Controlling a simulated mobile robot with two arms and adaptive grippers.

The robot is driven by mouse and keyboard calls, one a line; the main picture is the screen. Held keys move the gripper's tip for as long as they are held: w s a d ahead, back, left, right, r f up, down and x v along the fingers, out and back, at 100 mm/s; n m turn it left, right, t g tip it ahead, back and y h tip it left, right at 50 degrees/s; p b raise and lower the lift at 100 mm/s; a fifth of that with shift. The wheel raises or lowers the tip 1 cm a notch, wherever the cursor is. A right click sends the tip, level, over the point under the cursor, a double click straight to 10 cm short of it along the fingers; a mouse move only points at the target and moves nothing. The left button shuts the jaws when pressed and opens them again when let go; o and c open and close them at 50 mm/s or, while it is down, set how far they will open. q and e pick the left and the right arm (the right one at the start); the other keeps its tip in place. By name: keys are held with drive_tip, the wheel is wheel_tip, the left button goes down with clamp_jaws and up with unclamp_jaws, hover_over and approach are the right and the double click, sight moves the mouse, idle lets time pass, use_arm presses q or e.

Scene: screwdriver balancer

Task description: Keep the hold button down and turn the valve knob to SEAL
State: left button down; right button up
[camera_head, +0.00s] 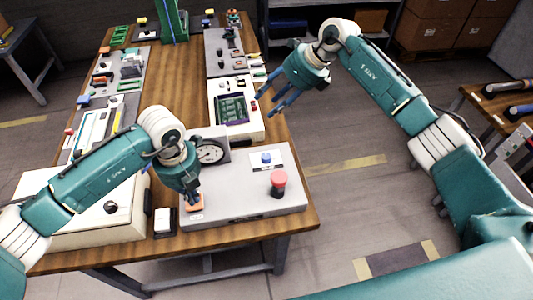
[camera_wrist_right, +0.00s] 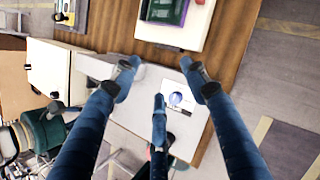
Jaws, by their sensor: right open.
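A grey control box (camera_head: 240,205) sits at the near end of the wooden table. A blue knob (camera_head: 266,157) stands on its white plate; it also shows in the right wrist view (camera_wrist_right: 176,98). The plate's markings are too small to read. An orange button (camera_head: 195,207), apparently the hold button, is at the box's left front. My left gripper (camera_head: 190,197) is down at this button, apparently touching it; its fingers are too bunched to read. My right gripper (camera_head: 272,103) is open and empty, raised beyond the box near the table's right edge.
A dial gauge (camera_head: 210,152) stands at the box's back left. A white case with a green board (camera_head: 236,108) lies behind. Floor is open to the right of the table.

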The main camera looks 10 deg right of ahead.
sight(266, 156)
drive_tip(key=s+a+f+n+g+h, duration=0.35)
drive_tip(key=s+n+h, duration=0.25)
drive_tip(key=s+n, duration=0.2)
drive_tip(key=shift+t, duration=0.45)
drive_tip(key=f, duration=0.8)
drive_tip(key=w+f, duration=0.1)
drive_tip(key=f, duration=0.3)
drive_tip(key=shift+d, duration=0.25)
